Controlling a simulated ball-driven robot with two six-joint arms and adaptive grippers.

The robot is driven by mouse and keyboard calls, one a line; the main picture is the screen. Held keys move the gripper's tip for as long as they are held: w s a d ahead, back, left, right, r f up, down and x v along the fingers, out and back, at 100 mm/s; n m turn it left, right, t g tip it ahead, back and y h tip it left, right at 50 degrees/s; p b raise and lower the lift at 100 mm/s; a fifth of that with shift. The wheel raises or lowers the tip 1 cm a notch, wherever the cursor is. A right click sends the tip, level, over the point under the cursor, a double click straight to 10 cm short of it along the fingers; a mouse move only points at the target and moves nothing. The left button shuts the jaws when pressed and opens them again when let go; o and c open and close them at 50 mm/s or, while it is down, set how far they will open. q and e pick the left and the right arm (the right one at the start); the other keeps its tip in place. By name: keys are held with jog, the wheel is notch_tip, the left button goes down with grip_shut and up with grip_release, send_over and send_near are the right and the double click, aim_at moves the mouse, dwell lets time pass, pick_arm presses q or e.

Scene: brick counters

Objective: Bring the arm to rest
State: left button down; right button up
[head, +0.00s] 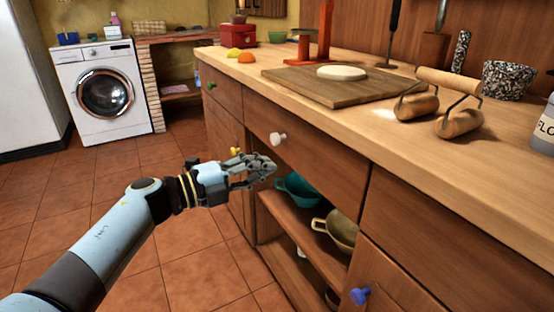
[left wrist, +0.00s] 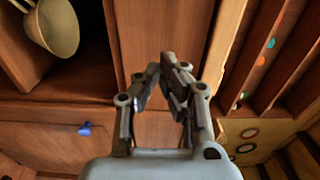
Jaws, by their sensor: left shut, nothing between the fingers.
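My left gripper (head: 262,168) is shut and empty in the head view. It hangs in the air in front of the wooden counter's cabinet front (head: 312,165), just below a drawer with a white knob (head: 278,138). The left wrist view also shows this gripper (left wrist: 168,62), with its fingertips together and nothing between them. My left arm reaches in from the lower left of the head view. My right gripper shows in neither view.
On the countertop are a cutting board (head: 300,88) with a pale dough disc (head: 342,72), a wooden roller (head: 460,118) and a speckled pot (head: 506,80). An open shelf holds a teal bowl (head: 297,188) and a beige colander (head: 338,232). The tiled floor at left is clear.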

pick_arm(q)
jog(key=s+a+f+n+y+p, duration=0.1)
jog(key=s+a+f+n+y, duration=0.4)
jog(key=s+f, duration=0.45)
jog(key=s+a+f+n+t+y+p, duration=0.1)
jog(key=s+a+f+n+y, duration=0.1)
jog(key=s+a+f+n, duration=0.5)
jog(key=s+a+f+n+y, duration=0.35)
jog(key=s+f+n, duration=0.25)
jog(key=s+f, duration=0.6)
jog(key=s+a+f+n+g+y, duration=0.1)
jog(key=s+f, duration=0.4)
jog(key=s, duration=0.5)
jog(key=s+a+f+n+g+y, duration=0.2)
jog(key=s+a+f+n+g, duration=0.2)
jog(key=s, duration=0.7)
jog(key=s+a+f+n+g+y, duration=0.2)
jog(key=s+f+n+g, duration=0.3)
jog(key=s, duration=0.5)
jog(key=shift+s+a+f+n+g+p, duration=0.2)
jog(key=shift+f+n+g+p, duration=0.15)
jog(key=shift+f+n, duration=0.2)
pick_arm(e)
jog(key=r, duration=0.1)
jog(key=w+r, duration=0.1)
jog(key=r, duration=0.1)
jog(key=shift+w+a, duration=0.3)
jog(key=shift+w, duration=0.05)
